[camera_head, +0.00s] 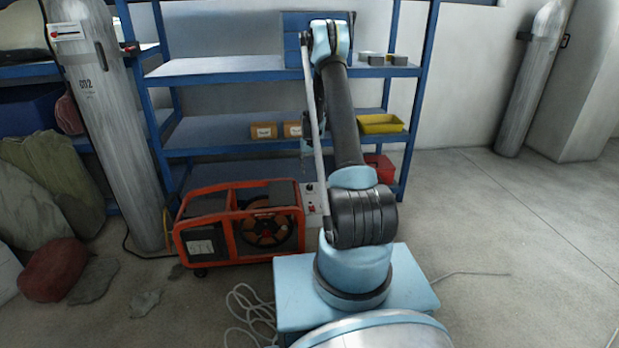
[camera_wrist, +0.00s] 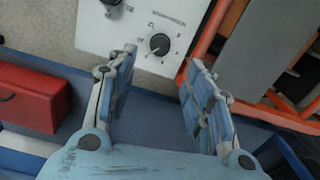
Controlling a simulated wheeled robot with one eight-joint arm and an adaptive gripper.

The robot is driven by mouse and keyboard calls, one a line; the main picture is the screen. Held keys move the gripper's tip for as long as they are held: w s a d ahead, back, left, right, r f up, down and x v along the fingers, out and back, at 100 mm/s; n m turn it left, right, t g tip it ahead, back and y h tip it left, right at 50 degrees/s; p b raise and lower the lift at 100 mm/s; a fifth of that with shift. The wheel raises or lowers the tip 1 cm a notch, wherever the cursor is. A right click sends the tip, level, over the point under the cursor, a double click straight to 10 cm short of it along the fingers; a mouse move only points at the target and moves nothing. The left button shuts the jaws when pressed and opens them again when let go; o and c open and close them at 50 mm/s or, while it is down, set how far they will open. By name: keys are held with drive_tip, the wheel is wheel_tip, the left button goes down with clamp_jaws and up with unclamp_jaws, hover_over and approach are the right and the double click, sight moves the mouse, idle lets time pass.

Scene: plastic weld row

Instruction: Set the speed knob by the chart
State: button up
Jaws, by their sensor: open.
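A black speed knob (camera_wrist: 159,44) with a white pointer mark sits on a pale control panel (camera_wrist: 110,38) in the wrist view. Small marks ring the knob, but I cannot read them. My gripper (camera_wrist: 160,72) is open, its two blue fingers apart below the knob in the picture, and nothing is between them. A second dark knob (camera_wrist: 111,2) is cut off at the top edge. In the head view the panel (camera_head: 312,207) is on the right end of the orange-framed machine (camera_head: 240,222), partly behind my arm. I cannot make out a chart in either view.
Blue shelving (camera_head: 225,67) stands behind the machine, with a yellow tray (camera_head: 380,124) and small boxes (camera_head: 264,131). A red box (camera_wrist: 30,97) is left of my gripper in the wrist view. A grey cylinder (camera_head: 103,120) stands at left. The floor at right is mostly clear.

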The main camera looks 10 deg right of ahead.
drive_tip(key=shift+r, duration=0.95)
